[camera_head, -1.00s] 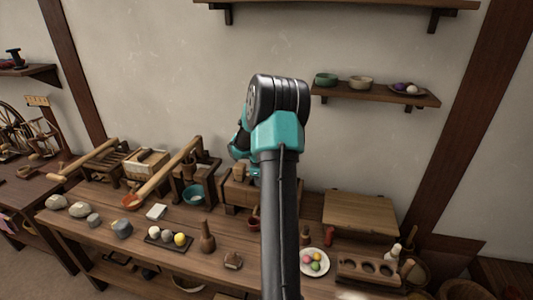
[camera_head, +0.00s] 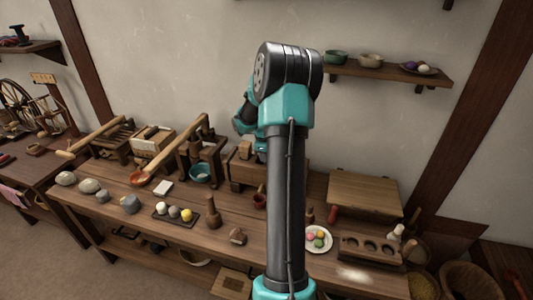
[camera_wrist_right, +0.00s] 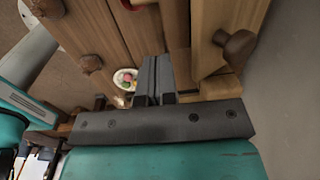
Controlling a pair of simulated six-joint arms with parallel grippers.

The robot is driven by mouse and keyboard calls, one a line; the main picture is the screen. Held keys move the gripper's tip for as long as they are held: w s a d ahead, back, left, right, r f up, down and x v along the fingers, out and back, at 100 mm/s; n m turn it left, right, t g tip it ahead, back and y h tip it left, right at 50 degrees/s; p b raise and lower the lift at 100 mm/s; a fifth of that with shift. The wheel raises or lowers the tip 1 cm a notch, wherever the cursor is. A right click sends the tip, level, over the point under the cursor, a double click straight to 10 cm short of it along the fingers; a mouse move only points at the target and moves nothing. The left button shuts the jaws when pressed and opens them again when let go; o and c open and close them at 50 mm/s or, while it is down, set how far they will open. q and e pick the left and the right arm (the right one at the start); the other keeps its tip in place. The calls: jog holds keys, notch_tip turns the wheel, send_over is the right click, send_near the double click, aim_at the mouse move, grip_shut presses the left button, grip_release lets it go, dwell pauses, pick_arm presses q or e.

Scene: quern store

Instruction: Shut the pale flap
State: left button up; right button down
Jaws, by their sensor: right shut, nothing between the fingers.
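My right gripper shows in the right wrist view (camera_wrist_right: 155,72), its dark fingers shut with nothing between them. In the head view, its wrist is above a wooden chest (camera_head: 240,176), and my arm hides the fingers and part of the chest. A pale wooden panel with a dark knob (camera_wrist_right: 212,40), seemingly the pale flap, stands just right of the fingers in the wrist view, with a gap between. I cannot tell how far it is open. A pale upright piece (camera_head: 245,150) shows at the chest's top in the head view. My left gripper is not in view.
A plate of coloured balls (camera_head: 317,238) stands right of my arm; it also shows in the wrist view (camera_wrist_right: 125,79). A slanted wooden board (camera_head: 365,193) lies behind it. A wall shelf (camera_head: 390,72) is above.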

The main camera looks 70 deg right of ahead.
jog(key=a+r, duration=0.3)
jog(key=r, duration=0.3)
jog(key=shift+s+a+r, duration=0.15)
jog(key=shift+a+r, duration=0.1)
jog(key=shift+r, duration=0.15)
